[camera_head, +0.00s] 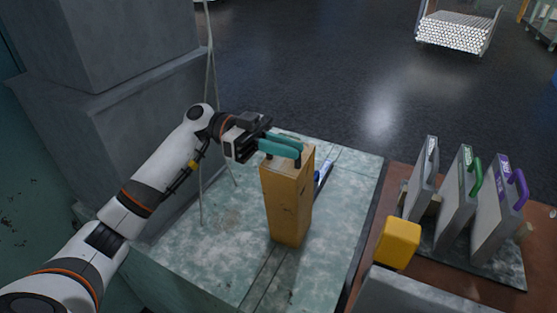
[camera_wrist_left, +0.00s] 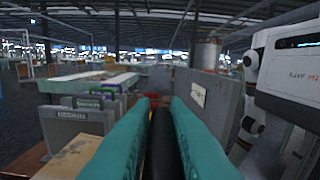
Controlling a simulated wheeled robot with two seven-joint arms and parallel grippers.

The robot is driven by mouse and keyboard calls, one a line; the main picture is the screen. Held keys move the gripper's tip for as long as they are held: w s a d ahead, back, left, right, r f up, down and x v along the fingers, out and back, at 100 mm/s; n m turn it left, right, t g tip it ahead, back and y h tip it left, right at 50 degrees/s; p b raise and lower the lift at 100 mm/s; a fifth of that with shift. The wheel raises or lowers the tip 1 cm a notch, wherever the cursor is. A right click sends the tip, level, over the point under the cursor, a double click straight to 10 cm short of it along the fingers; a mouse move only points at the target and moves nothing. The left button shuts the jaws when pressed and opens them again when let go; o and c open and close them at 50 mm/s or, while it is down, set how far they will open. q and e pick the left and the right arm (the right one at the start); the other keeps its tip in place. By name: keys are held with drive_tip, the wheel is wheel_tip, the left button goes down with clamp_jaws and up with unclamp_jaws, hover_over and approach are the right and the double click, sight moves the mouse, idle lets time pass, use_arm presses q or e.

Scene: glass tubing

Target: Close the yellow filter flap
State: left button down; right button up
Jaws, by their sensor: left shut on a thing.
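The yellow filter flap (camera_head: 287,200) stands upright on the pale green marbled surface as a tall, worn tan-yellow panel. My left gripper (camera_head: 282,147) is at its top edge, with its teal fingers lying across it. In the left wrist view, the two teal fingers (camera_wrist_left: 162,140) are closed around a narrow dark part between them. The fingers hide most of what they grip. My right gripper is in neither view.
Grey upright panels with green (camera_head: 476,178) and purple (camera_head: 518,188) handles stand at the right on a brown surface. A yellow block (camera_head: 398,243) sits in front of them. A grey pillar (camera_head: 130,130) stands behind my left arm.

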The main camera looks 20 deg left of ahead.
use_arm(q)
drive_tip(key=w+r+n+b, duration=0.1)
drive_tip(key=w+n+b, duration=0.4)
drive_tip(key=w, duration=1.2)
drive_tip(key=shift+w+d+r+n+b, duration=0.15)
drive_tip(key=shift+w+d+n+b, duration=0.2)
drive_tip(key=shift+b, duration=0.25)
drive_tip(key=c, duration=1.5)
unclamp_jaws()
drive_tip(key=shift+a, duration=0.1)
drive_tip(key=shift+o, duration=0.2)
